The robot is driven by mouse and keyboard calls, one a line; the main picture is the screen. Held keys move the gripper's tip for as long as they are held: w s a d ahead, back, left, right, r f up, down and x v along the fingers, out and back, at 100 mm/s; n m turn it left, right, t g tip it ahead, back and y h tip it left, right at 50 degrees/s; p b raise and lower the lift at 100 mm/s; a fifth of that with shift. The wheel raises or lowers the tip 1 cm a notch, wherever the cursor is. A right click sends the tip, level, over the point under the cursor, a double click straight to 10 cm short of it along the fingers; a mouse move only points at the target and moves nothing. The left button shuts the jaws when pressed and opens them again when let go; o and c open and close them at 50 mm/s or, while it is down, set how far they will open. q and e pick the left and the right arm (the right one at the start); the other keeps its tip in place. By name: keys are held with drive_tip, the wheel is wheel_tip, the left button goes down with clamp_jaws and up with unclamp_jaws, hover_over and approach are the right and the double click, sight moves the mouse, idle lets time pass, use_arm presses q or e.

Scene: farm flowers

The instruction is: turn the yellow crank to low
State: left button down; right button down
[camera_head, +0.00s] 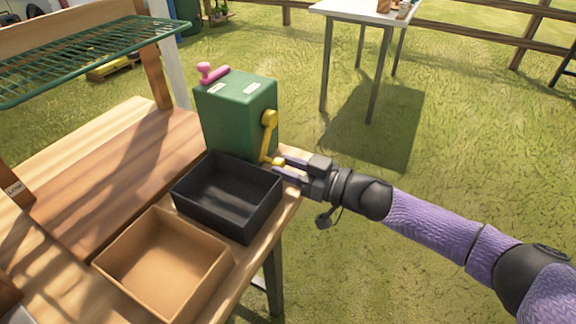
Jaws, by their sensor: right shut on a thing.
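The yellow crank (268,130) is on the right side of a green box-shaped machine (228,112) standing on the wooden bench. Its arm hangs down from the round hub, with the handle at the lower end. My right gripper (280,165) reaches in from the right and is shut on the crank's handle at that lower end. The fingers partly hide the handle. A pink lever (213,74) and two small pale labels are on the machine's top; I cannot read the labels. My left gripper is not in view.
A black tray (263,213) stands right in front of the machine, close to my right gripper. A tan tray (215,262) is nearer the front. A green wire shelf (90,62) hangs over the bench's left. Grass lies open to the right; a white table (366,14) stands behind.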

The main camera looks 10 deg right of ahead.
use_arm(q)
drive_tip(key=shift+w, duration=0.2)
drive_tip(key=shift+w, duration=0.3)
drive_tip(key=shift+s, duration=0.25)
use_arm(e)
drive_tip(key=shift+f, duration=0.1)
